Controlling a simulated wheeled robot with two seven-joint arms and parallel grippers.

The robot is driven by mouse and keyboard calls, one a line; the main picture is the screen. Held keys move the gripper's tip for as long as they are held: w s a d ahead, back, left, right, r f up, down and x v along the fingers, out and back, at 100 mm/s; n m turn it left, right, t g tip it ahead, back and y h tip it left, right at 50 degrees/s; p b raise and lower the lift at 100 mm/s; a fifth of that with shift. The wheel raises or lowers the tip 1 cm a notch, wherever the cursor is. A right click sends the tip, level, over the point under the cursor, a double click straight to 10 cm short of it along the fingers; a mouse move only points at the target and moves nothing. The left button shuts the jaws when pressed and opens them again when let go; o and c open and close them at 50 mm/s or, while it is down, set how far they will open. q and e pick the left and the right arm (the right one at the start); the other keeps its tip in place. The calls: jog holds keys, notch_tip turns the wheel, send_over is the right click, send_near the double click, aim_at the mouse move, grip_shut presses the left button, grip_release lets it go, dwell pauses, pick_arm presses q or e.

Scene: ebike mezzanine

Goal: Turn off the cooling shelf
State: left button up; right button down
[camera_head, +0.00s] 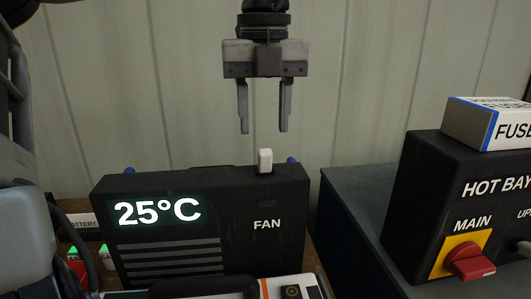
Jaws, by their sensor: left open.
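A black unit (216,240), apparently the cooling shelf, stands in the lower middle with a lit "25°C" display (157,211) and a "FAN" label. A small white switch (265,161) sticks up from its top edge, above the label. My left gripper (264,122) points down from the top of the picture. It is open and empty, its two fingers apart, and its tips are a little above the white switch, apparently not touching it. My right gripper does not show.
A black "HOT BAY" box (424,198) with a red "MAIN" knob (469,262) stands at the right. A white box marked "FUSE" (490,122) lies on it. Blue knobs show behind the black unit. A pale panelled wall stands behind.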

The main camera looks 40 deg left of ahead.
aim_at(265, 150)
pick_arm(q)
notch_tip(265, 150, down, 6)
jog(key=shift+f, duration=0.1)
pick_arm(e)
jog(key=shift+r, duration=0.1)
pick_arm(q)
jog(key=shift+c, duration=0.3)
grip_shut()
jog(key=shift+d+f+t+y+b, duration=0.1)
jog(key=shift+f+t+y+b, duration=0.25)
jog(key=shift+b, duration=0.75)
jog(key=shift+r+b, duration=0.1)
jog(key=shift+b, duration=0.3)
jog(key=shift+s+d+r+y, duration=0.1)
jog(key=shift+r+y, duration=0.15)
jog(key=shift+o, duration=0.3)
grip_release()
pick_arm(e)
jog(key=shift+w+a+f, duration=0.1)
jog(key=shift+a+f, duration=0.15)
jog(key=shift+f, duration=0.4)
